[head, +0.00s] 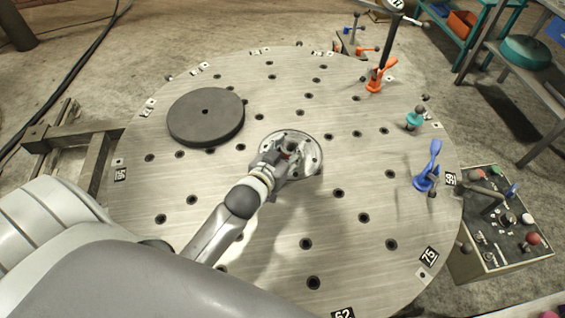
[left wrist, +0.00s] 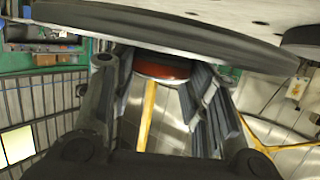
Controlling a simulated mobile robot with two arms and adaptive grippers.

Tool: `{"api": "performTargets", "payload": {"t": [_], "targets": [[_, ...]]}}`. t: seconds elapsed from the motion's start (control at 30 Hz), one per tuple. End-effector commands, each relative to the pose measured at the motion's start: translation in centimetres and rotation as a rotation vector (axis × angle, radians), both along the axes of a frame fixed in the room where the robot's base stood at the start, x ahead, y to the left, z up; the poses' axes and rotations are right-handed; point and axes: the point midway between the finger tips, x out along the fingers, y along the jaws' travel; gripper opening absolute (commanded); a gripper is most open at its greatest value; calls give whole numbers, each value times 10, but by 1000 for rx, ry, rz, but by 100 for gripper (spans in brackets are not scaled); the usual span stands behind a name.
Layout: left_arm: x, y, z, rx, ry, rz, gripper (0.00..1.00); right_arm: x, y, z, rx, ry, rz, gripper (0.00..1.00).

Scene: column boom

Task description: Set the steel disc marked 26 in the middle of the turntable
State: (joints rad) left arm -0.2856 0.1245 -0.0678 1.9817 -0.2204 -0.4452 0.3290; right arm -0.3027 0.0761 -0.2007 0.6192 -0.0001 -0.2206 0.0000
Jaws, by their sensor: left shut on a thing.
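A round steel disc (head: 313,161) with several small holes is at the middle of the big turntable (head: 262,216). No number 26 can be read on it. My left gripper (head: 287,150) is over the disc and shut on it. In the left wrist view the fingers (left wrist: 165,85) close around a reddish round part at its middle, and the disc's dark edge (left wrist: 200,42) spans the top of the picture. I cannot tell whether the disc touches the turntable or is just above it. My right gripper is not in view.
A dark grey disc (head: 206,120) with a centre hole lies on the turntable to the left. An orange clamp (head: 376,80), a teal knob (head: 414,119) and a blue clamp (head: 427,172) stand near the right rim. A control box (head: 497,225) stands beyond. The near side is bare.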

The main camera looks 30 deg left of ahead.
Motion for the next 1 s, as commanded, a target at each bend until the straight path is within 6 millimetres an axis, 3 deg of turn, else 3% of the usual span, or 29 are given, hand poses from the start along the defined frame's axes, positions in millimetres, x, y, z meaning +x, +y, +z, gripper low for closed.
{"api": "performTargets", "payload": {"t": [0.03, 0.2, 0.4, 0.67, 1.0], "targets": [[18, 9, 8, 5, -17, 10, 0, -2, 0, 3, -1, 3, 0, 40], [55, 34, 9, -2, -19, 45, 0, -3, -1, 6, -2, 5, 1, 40], [79, 52, 12, -10, -21, 72, 0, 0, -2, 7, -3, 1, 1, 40], [84, 56, 7, -13, -20, 77, 0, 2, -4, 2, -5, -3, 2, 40], [83, 56, -15, -12, -20, 77, 0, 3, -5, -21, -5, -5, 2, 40]]}}
